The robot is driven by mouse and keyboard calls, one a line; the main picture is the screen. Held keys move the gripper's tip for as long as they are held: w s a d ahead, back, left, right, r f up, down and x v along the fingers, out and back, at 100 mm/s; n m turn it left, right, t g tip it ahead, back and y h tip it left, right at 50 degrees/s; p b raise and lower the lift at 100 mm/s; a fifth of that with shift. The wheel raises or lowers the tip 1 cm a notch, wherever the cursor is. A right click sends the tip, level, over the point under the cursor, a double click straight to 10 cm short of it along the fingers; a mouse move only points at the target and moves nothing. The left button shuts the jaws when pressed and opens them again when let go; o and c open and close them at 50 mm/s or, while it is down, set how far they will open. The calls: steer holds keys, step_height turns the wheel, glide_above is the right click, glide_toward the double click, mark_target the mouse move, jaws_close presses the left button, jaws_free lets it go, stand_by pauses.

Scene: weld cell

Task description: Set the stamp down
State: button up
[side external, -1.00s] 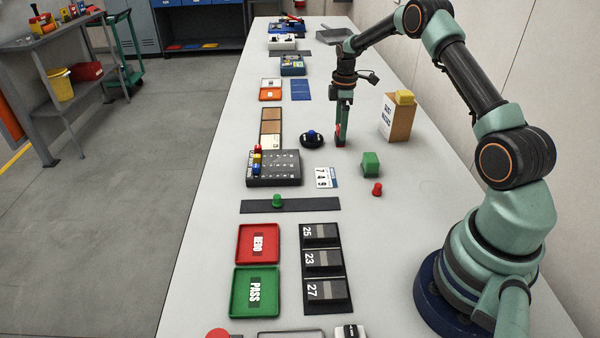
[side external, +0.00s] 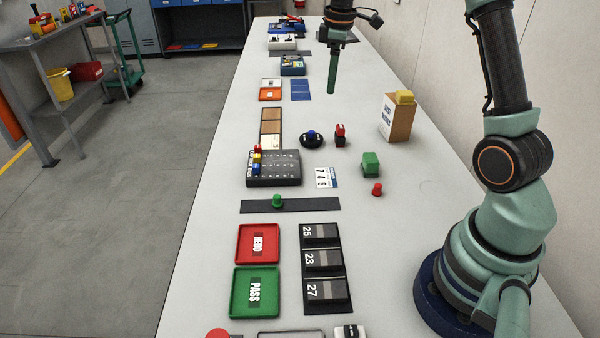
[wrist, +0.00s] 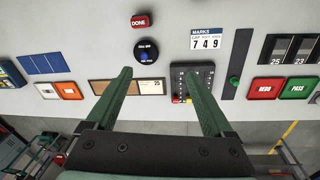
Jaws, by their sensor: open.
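In the wrist view the stamp (wrist: 140,21) shows a red face marked DONE, near the top edge, just above the blue knob (wrist: 148,56). My gripper (side external: 332,91) is above the bench, clear of the stamp. In the wrist view my gripper (wrist: 157,74) has its two green fingers wide apart with nothing between them.
A dark block with coloured pegs (side external: 273,169) and a marks card (side external: 327,178) lie nearer the camera. A green block (side external: 370,164), a red peg (side external: 377,189) and a box with a yellow top (side external: 397,117) stand to the right. Bare bench surrounds the stamp's right side.

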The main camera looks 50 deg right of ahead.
steer(key=s+a+r+m+t, duration=0.25)
steer(key=s+a+r, duration=0.45)
steer(key=a, duration=0.5)
steer(key=s+a+f+m+t, duration=0.2)
steer(key=s+a, duration=0.4)
steer(key=s, duration=0.4)
steer(key=shift+s+a+f+m+y, duration=0.3)
steer(key=shift+f+m, duration=0.35)
steer(key=shift+m, duration=0.5)
